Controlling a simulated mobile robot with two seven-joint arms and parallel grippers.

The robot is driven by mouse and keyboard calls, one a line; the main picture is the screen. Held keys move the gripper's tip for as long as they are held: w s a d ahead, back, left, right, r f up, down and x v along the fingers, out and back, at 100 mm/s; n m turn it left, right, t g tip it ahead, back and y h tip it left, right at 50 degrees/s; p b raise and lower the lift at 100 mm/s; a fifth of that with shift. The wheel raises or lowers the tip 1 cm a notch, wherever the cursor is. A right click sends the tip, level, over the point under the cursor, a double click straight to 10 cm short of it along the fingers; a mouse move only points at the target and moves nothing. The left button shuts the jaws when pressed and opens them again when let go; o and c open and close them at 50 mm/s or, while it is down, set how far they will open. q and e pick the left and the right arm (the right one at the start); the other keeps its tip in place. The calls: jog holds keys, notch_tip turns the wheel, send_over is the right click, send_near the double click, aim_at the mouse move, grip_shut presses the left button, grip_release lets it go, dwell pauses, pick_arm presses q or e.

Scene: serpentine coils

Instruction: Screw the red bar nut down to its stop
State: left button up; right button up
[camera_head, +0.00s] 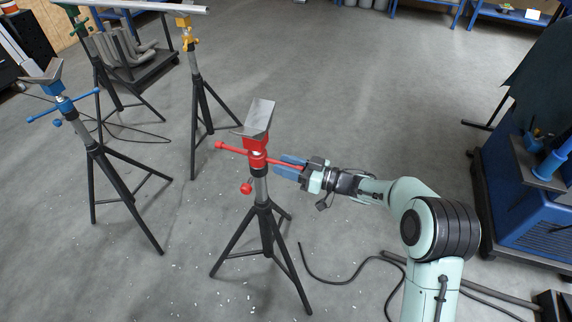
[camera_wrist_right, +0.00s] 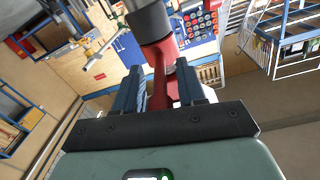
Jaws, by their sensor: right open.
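The red bar nut (camera_head: 256,158) sits on the post of the red stand, just under its red collar and grey V-shaped head (camera_head: 259,117). Its long bar sticks out to the left and right. My right gripper (camera_head: 291,166) is at the right end of the bar, coming in from the right. In the right wrist view, its two blue fingers (camera_wrist_right: 158,92) stand apart on either side of the red bar (camera_wrist_right: 158,78). I cannot tell whether they touch it. The grey post (camera_wrist_right: 149,20) shows beyond. My left gripper is not in view.
A blue stand (camera_head: 62,103) is at the left and a yellow stand (camera_head: 188,45) behind. A green stand (camera_head: 80,25) is at the back left. Cables (camera_head: 345,281) lie on the floor near the front. A blue machine (camera_head: 530,205) stands at the right.

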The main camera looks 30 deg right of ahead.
aim_at(298, 168)
jog(key=v, duration=0.3)
jog(key=shift+r+p, duration=0.1)
jog(key=shift+p, duration=0.2)
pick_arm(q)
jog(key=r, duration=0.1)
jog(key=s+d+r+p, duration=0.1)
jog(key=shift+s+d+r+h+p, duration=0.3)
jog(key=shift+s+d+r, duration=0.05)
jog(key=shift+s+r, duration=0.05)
pick_arm(e)
jog(key=v, duration=1)
